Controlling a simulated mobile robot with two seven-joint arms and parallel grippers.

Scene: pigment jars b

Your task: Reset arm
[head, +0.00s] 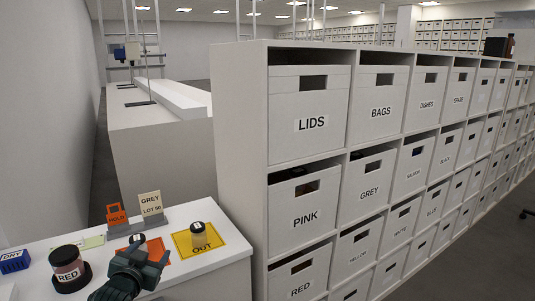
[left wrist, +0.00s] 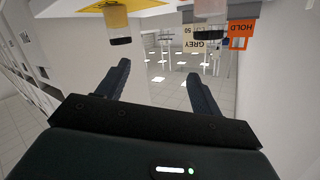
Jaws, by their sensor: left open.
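My left gripper (head: 149,256) is over the front part of the white table in the head view. It is open, with nothing between its fingers, as the left wrist view (left wrist: 156,70) also shows. A small jar (head: 137,240) stands on an orange mat (head: 172,247) just behind the gripper, partly hidden by it. Another jar (head: 197,229) stands on the yellow OUT mat (head: 206,246) to the right; it also shows upside down in the left wrist view (left wrist: 119,27). My right gripper is not in view.
A RED jar (head: 67,263) sits in a black base at the left, near a blue DRY box (head: 13,260). An orange HOLD tag (head: 116,213) and a GREY LOT 50 card (head: 151,203) stand behind the mats. A shelf of labelled boxes (head: 262,140) rises at the right.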

